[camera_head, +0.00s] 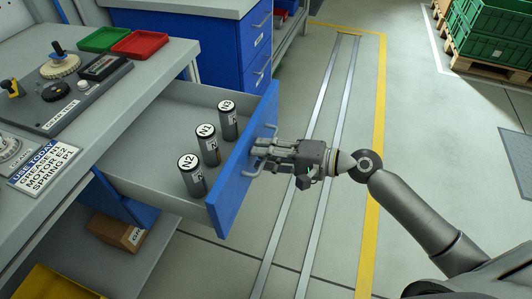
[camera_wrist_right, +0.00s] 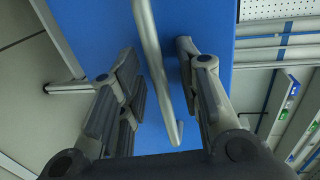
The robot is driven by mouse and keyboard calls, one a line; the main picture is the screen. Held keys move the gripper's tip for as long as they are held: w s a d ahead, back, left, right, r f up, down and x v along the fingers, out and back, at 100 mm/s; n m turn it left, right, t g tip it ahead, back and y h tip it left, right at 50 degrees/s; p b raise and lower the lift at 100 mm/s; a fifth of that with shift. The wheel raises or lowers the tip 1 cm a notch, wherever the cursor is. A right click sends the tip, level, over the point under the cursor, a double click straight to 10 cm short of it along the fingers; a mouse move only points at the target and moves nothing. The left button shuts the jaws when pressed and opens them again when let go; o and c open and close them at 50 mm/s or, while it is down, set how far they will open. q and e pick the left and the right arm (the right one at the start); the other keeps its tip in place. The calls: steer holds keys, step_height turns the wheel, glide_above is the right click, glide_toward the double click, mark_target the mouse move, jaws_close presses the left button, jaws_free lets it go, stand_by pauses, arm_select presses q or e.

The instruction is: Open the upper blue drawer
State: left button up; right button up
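The upper blue drawer is pulled out, and its blue front (camera_head: 228,198) stands well away from the workbench. Its grey tray shows inside. Three grey cylinders labelled N1 (camera_head: 208,146), N2 (camera_head: 191,176) and N3 (camera_head: 228,122) stand upright in it. My right gripper (camera_head: 257,153) is at the outer side of the front, by the drawer handle (camera_head: 251,173). In the right wrist view the handle bar (camera_wrist_right: 153,50) runs between the two fingers (camera_wrist_right: 160,85), which are spread with gaps beside the bar. My left gripper is not in view.
The workbench top (camera_head: 150,85) holds a green tray (camera_head: 103,39), a red tray (camera_head: 140,43) and a device panel. Below the drawer, a cardboard box (camera_head: 117,232) sits on a shelf. Another blue drawer cabinet (camera_head: 225,45) stands behind. The floor to the right is clear; green crates (camera_head: 490,30) stand far right.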

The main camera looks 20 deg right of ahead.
steer(key=v, duration=1.2)
stand_by(0.5)
